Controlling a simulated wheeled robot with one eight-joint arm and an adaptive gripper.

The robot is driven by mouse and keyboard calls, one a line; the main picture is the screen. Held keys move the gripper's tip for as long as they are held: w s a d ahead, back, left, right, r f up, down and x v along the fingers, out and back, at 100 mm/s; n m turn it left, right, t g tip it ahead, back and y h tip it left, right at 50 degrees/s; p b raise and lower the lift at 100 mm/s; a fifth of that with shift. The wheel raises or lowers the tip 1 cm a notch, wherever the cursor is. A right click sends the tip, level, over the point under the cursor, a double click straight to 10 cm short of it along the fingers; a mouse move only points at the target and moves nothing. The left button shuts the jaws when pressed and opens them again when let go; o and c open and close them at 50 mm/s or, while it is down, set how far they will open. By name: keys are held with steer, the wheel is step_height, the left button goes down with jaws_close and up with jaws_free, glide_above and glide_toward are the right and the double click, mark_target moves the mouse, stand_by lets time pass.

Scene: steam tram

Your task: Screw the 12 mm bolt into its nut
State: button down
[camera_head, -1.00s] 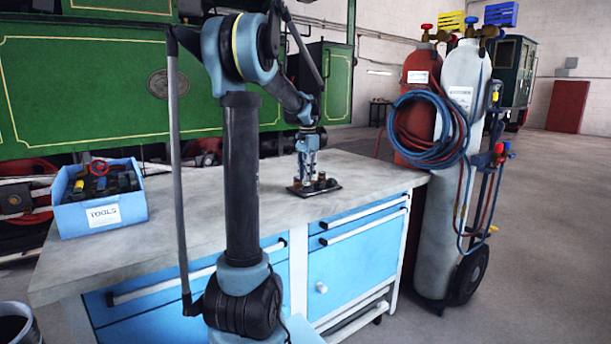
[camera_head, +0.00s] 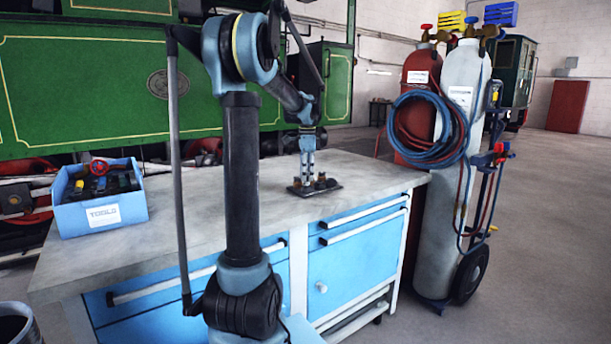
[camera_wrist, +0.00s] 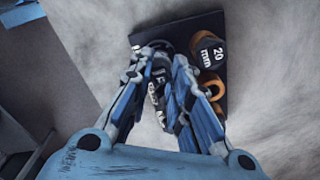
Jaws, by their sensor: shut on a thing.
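A dark plate (camera_wrist: 190,28) lies on the bench and also shows in the head view (camera_head: 334,188). My gripper (camera_wrist: 161,66) is over the plate's left part in the wrist view, its fingers shut on a dark bolt with white lettering (camera_wrist: 156,88). I take this for the 12 mm bolt, but its marking is only partly visible. Its lower end and nut are hidden, so I cannot tell how far the bolt is engaged. In the head view, my gripper (camera_head: 307,172) points down at the plate.
A dark bolt marked 20 mm (camera_wrist: 210,53) stands close right of my fingers, with an orange-brown ring below it (camera_wrist: 214,90). A blue tool box (camera_head: 100,212) sits at the bench's left end. Gas cylinders (camera_head: 455,170) stand beyond its right end. The bench (camera_head: 210,205) between is clear.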

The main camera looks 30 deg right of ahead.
steer(key=shift+m, duration=1.1)
steer(key=c, duration=1.2)
jaws_free()
steer(key=shift+c, duration=0.2)
steer(key=shift+r, duration=2.5)
steer(key=shift+s, duration=0.1)
